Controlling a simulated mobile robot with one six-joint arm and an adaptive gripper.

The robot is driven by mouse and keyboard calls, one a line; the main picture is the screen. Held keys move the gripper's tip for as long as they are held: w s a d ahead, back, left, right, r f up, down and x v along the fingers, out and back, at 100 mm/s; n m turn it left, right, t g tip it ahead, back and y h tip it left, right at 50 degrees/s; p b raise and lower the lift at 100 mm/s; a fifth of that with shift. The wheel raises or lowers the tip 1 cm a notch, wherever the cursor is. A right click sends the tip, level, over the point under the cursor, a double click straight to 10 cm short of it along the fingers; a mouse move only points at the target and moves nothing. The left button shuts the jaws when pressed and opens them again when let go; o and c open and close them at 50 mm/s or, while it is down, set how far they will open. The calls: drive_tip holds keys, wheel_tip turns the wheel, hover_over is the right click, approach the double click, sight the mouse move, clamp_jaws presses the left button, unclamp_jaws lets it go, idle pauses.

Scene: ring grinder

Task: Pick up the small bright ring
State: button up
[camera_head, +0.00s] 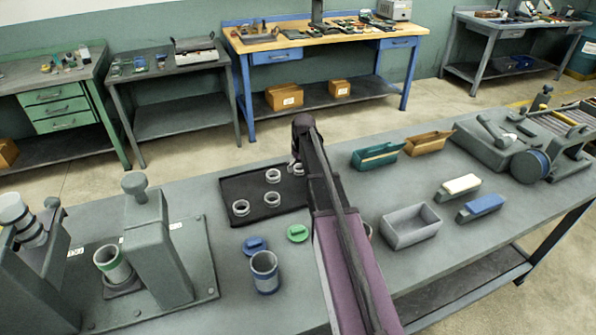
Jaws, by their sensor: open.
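Several bright metal rings lie on a dark rectangular tray (225,190) on the grey workbench. One ring (273,180) is near the tray's middle, one (272,202) is in front of it, and one (241,212) is at the front left. Another ring (298,172) is at the right, close to my arm. I cannot tell which is the small one. My gripper (293,164) hangs from the arm's end over the tray's right side, near that right ring. It is open; its fingertips are mostly hidden behind my arm, which also covers part of the tray.
A blue-banded cup (264,275), a blue disc (255,244) and a green disc (298,234) stand in front of the tray. A grey press-like fixture (152,250) is at left. A grey bin (410,230), teal bin (375,158) and brown bin (428,144) are at right.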

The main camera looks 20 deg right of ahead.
drive_tip(key=c, duration=1.2)
drive_tip(key=shift+r, duration=0.1)
wheel_tip(320, 180, up, 4)
drive_tip(key=p, duration=0.3)
drive_tip(key=shift+f+p, duration=0.25)
drive_tip(key=shift+p, duration=0.1)
drive_tip(key=s, duration=0.5)
drive_tip(key=s+a+r+p, duration=0.1)
drive_tip(key=s, duration=0.4)
drive_tip(key=s+a, duration=0.1)
drive_tip(key=s, duration=0.5)
drive_tip(key=shift+a+r, duration=0.15)
drive_tip(key=shift+a, duration=0.1)
drive_tip(key=shift+w+r, duration=0.1)
wheel_tip(320, 180, up, 15)
drive_tip(key=p, duration=1.5)
drive_tip(key=shift+r+p, duration=0.1)
drive_tip(key=shift+p, duration=0.25)
